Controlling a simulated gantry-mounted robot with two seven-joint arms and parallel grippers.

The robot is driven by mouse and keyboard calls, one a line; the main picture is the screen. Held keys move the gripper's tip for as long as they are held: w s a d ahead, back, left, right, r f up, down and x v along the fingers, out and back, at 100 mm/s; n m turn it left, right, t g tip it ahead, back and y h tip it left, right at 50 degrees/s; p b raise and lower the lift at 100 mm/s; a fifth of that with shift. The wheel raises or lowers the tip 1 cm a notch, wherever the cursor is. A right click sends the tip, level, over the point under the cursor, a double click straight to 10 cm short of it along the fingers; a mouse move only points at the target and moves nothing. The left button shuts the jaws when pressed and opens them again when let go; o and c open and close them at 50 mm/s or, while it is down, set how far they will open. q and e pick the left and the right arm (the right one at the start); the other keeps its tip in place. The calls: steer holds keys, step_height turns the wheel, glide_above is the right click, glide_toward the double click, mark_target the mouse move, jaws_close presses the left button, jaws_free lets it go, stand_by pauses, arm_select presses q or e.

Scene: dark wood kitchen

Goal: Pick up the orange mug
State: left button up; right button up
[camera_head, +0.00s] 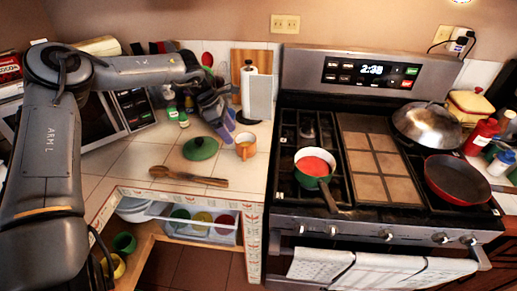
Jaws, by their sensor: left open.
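The orange mug (246,146) stands upright on the white tiled counter (132,164), close to its right edge by the stove. My left arm comes in from the left, and my left gripper (224,122) hangs above the counter, just up and to the left of the mug. It looks open and empty, with its fingers pointing down toward the counter. I cannot tell the exact gap between the fingers and the mug. My right gripper is not in view.
The stove (372,215) at right holds a green pot (314,167) and a dark pan (457,179).

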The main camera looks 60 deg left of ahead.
mark_target(244, 151)
arm_select(q)
steer(key=shift+y, duration=0.4)
steer(key=b+x, duration=0.1)
steer(key=x, duration=0.1)
steer(key=b+x, duration=0.3)
steer(key=x, duration=0.1)
steer(key=shift+w+d, duration=0.15)
steer(key=shift+d, duration=0.15)
steer(key=shift+w+f+m+b, duration=0.15)
steer(key=shift+f+m+b, duration=0.15)
steer(key=shift+f, duration=0.05)
steer(key=shift+b+x, duration=0.7)
steer(key=shift+x, duration=1.75)
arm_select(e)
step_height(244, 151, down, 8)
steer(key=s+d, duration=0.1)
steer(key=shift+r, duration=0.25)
arm_select(q)
steer(key=shift+c, duration=0.3)
steer(key=c, duration=1.1)
steer(key=shift+r, duration=0.25)
steer(key=shift+c, duration=0.3)
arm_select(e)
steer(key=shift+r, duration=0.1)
